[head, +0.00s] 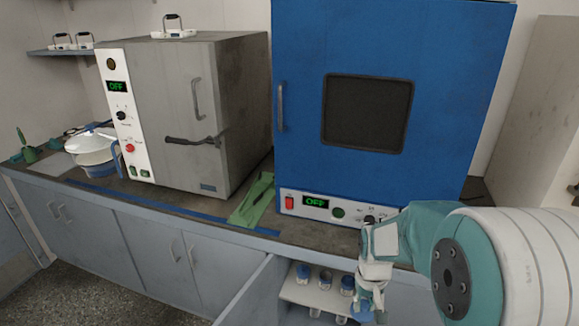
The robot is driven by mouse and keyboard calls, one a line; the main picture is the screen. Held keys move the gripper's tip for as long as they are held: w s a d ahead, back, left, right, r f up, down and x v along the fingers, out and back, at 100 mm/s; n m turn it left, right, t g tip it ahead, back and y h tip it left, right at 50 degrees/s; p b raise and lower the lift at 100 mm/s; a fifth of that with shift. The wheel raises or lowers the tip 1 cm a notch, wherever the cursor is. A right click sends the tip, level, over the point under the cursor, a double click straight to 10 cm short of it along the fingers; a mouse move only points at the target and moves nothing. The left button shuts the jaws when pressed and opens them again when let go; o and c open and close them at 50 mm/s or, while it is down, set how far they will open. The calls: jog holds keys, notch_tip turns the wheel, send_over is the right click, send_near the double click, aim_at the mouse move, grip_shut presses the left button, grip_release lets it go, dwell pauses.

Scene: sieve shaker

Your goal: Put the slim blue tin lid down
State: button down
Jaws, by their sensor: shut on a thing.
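My gripper (369,302) is at the lower right of the head view, pointing down in front of the counter. It is shut on a small blue thing, which looks like the slim blue tin lid (360,313). Only part of the lid shows, close to the bottom edge of the picture. It is beside a pale shelf (293,292) inside the open cabinet under the blue oven. I cannot tell whether the lid touches anything below it.
Several small containers, some with blue tops (304,271), stand on the shelf. An open cabinet door (250,292) is to the left. Above are the blue oven (440,110), a grey oven (235,110) and a green cloth (252,203) on the counter (190,205).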

jog(key=w+a+f, duration=0.2)
jog(key=w+f, duration=0.7)
jog(key=shift+f+m, duration=0.15)
jog(key=shift+m, duration=0.15)
